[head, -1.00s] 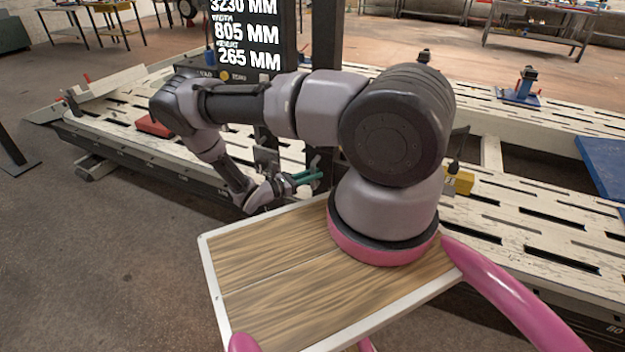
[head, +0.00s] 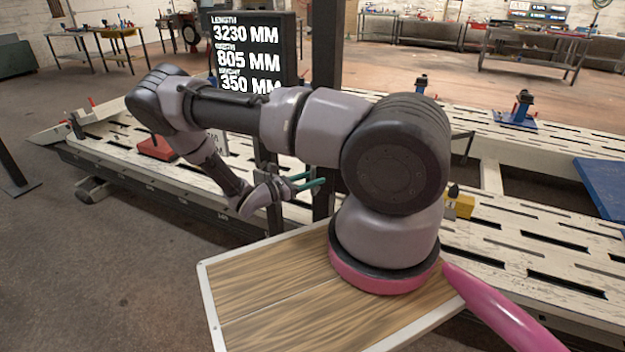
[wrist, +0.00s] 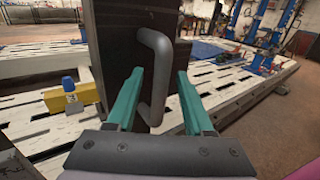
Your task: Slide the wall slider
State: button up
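The wall slider's handle (wrist: 160,80) is a dark grey D-shaped bar on a dark upright panel (wrist: 115,45). My gripper (wrist: 160,80), with two teal fingers, is open around the handle's vertical bar in the wrist view, one finger on each side. Gaps show beside the bar, so it does not look clamped. In the head view my gripper (head: 310,182) is beside the dark upright post (head: 325,120), where I cannot make out the handle clearly. A black display (head: 250,52) reads length 3230 mm, width 805 mm, height 350 mm.
A long slotted pale bench (head: 530,240) runs behind the post. It carries a yellow block (head: 460,203), a red block (head: 155,148), blue-based clamps (head: 518,110) and a blue plate (head: 603,185). Open floor (head: 110,260) lies at the left.

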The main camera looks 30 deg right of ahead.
jog(key=a, duration=1)
jog(key=shift+s+a, duration=0.4)
jog(key=s+a+r+m+g+y, duration=0.1)
jog(key=s+r+m+g+y, duration=0.15)
jog(key=r+m+y, duration=0.8)
jog(key=s+a+r+m+g+y, duration=0.1)
jog(key=s+r+m+y, duration=0.25)
jog(key=r, duration=1.45)
jog(key=s+r+m+t+y, duration=0.3)
jog(key=s+r, duration=0.3)
jog(key=r, duration=0.4)
jog(key=s+r+m+t+y, duration=0.3)
jog(key=s+r+m+t, duration=0.3)
jog(key=r, duration=0.4)
jog(key=shift+s+a, duration=0.2)
jog(key=shift+s, duration=0.25)
